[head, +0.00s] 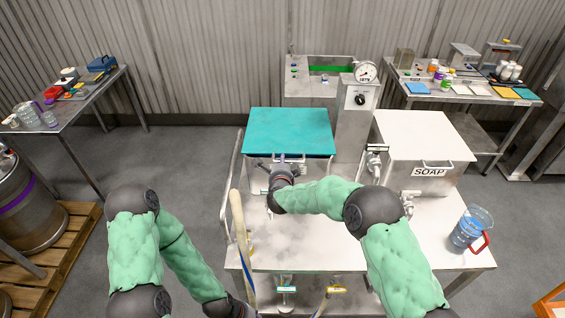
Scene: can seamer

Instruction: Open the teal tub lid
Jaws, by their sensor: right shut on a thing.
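The teal lid (290,130) lies flat over the metal tub (318,170) at the back left of the white bench, and it looks closed. A thin handle bar (301,160) runs along the lid's front edge. My right gripper (281,160) reaches this edge from the front and is shut on the handle. Its fingers hide the middle of the bar and are small in view. My left arm comes in at the lower left, with its wrist at the bottom edge; its gripper fingers do not show.
A white-lidded SOAP tub (425,140) stands to the right. A gauge column (357,115) stands between the tubs. A blue-filled jug (469,230) is at the bench's right. Pale vapour covers the bench's left part.

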